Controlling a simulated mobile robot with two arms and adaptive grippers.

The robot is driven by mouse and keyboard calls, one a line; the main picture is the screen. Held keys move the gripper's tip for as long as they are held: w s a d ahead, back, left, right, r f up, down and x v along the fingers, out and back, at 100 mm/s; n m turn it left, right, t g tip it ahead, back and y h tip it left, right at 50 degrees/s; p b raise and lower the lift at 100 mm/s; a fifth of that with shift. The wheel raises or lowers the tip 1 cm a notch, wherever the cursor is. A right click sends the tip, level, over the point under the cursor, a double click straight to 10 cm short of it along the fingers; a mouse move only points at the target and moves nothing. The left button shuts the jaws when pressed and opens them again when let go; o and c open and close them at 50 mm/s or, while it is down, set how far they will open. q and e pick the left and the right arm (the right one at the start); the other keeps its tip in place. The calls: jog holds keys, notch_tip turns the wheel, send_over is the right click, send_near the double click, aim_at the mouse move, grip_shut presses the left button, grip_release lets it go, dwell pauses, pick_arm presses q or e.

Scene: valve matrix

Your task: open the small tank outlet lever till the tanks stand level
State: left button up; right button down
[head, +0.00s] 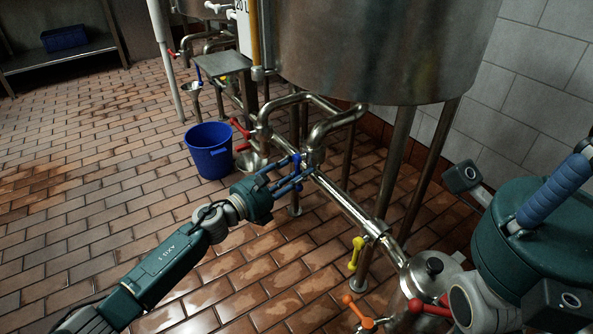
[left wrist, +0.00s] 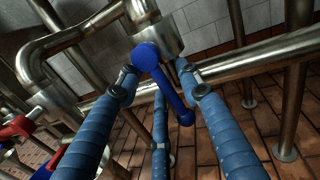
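A large steel tank (head: 385,45) stands on legs at the top. Below it, a blue valve lever (head: 296,162) sits on the steel pipework. In the left wrist view the blue lever (left wrist: 170,82) has a round hub and a bar hanging down to a ball end. My left gripper (head: 301,172) reaches this lever with its blue fingers apart, on either side of it. A gap shows between lever and fingers in the wrist view. My right gripper (head: 556,190) is at the right edge, away from the pipes; its fingers are only partly visible. I cannot tell which lever is the small tank outlet.
Other levers are red (head: 240,128), yellow (head: 356,254) and orange (head: 357,310). A blue bucket (head: 210,152) stands on the tiled floor (head: 90,170). Steel pipes and tank legs (head: 398,150) crowd the space around the left gripper. The floor at left is clear.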

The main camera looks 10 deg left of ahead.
pick_arm(q)
grip_shut()
